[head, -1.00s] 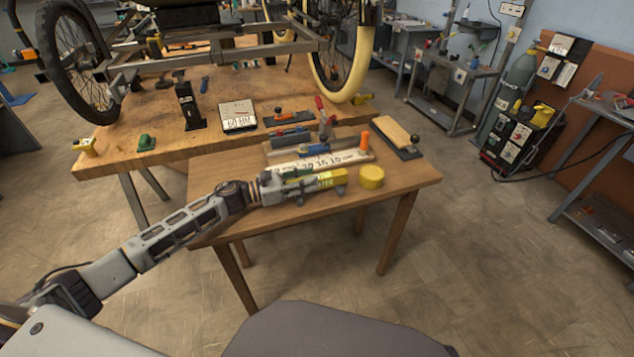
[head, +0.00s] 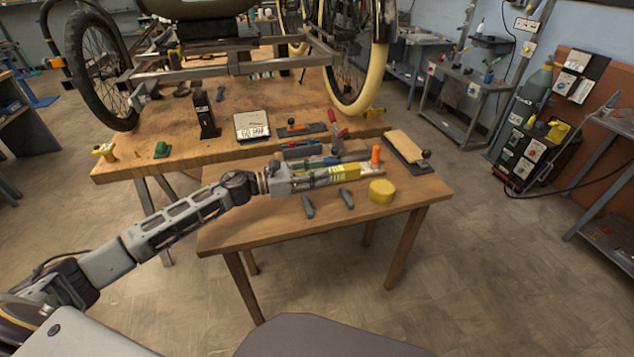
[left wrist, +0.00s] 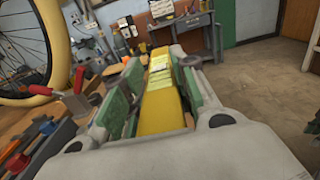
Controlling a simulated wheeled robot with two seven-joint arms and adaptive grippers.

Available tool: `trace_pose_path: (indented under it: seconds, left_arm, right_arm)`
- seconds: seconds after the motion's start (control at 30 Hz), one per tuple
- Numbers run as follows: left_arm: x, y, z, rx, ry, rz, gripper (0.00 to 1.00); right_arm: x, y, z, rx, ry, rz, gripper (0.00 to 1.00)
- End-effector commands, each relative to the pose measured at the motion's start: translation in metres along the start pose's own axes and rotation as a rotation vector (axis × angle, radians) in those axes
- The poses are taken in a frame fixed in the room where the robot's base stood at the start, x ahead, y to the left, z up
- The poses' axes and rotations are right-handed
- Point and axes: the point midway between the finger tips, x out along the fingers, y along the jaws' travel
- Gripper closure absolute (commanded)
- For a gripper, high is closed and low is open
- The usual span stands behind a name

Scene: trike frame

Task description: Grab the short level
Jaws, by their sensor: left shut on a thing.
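The short level is a yellow bar (head: 344,171) with a pale label. It sits in my left gripper (head: 325,173) over the small wooden table, and its far end sticks out past the fingers. In the left wrist view the yellow level (left wrist: 160,108) lies lengthwise between the green-padded fingers of the left gripper (left wrist: 155,88), which are shut on it. From the head view I cannot tell how far it is above the tabletop. My right gripper is not in view.
The small table (head: 230,232) holds a yellow round tin (head: 381,190), an orange-capped item (head: 376,154), a wooden float (head: 406,147) and several tools behind the gripper. The larger bench (head: 130,172) with the trike frame (head: 235,68) stands behind. The table's front left is clear.

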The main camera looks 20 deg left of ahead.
Motion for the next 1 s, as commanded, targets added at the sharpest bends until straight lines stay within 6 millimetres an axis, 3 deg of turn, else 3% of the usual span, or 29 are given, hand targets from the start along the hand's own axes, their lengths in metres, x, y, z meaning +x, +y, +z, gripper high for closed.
trace_pose_path:
  seconds: [0.1, 0.3, 1.0]
  left_arm:
    - [0.000, 0.001, 0.015, 0.002, 0.000, 0.001, 1.00]
    - [0.000, 0.000, 0.026, 0.001, -0.001, 0.001, 1.00]
    - [0.000, 0.000, 0.026, -0.001, 0.000, 0.001, 1.00]
  right_arm:
    - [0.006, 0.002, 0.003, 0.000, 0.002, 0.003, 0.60]
    - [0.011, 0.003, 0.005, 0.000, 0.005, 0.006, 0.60]
    - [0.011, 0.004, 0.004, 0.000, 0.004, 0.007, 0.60]
